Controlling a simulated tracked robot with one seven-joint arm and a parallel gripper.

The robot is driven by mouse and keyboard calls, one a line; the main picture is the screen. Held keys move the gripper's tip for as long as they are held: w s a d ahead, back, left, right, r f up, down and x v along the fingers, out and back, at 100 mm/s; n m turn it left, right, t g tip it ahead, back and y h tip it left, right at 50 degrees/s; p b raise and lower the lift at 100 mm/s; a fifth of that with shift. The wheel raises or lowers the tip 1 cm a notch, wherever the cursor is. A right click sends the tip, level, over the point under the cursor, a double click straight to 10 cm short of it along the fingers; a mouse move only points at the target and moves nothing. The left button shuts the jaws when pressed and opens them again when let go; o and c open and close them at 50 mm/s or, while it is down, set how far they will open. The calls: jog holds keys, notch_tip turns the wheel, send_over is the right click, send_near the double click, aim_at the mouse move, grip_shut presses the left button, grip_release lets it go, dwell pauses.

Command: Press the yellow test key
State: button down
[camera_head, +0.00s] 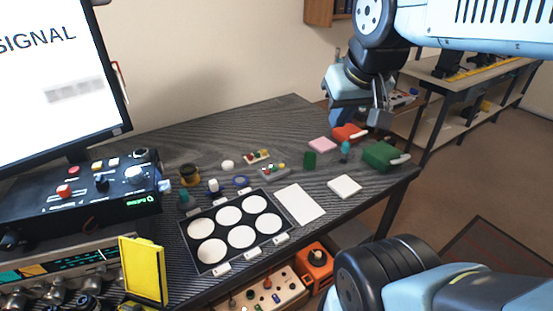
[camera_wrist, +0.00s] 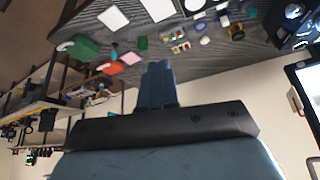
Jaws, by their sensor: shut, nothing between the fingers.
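I cannot tell which piece is the yellow test key. A small yellowish key (camera_head: 98,163) shows on the dark control console (camera_head: 118,189) at the left, beside red and white controls. Two small boards with coloured buttons, some yellow, lie mid-table: a pale one (camera_head: 257,156) and a grey one (camera_head: 274,173). Boards with coloured buttons also show small in the wrist view (camera_wrist: 180,45). My gripper (camera_head: 381,119) is high over the table's far right end, well apart from the console and boards. In the wrist view its fingers (camera_wrist: 158,68) are shut and empty.
A black tray with white discs (camera_head: 236,234) sits mid-table. A monitor (camera_head: 60,80) stands behind the console. A yellow panel (camera_head: 143,270) stands at front left.

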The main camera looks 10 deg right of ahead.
jog(key=w+d+f+n+h, duration=0.2)
jog(key=w+f+n, duration=0.15)
jog(key=w, duration=0.85)
jog(key=n+t+y, duration=0.2)
jog(key=n+y, duration=0.5)
jog(key=n, duration=0.5)
send_over(283, 166)
notch_tip(283, 166, down, 24)
jog(key=shift+r, duration=0.25)
jog(key=shift+f+m, duration=0.15)
jog(key=shift+m, duration=0.1)
jog(key=shift+h, duration=0.3)
jog(key=shift+f, duration=4.25)
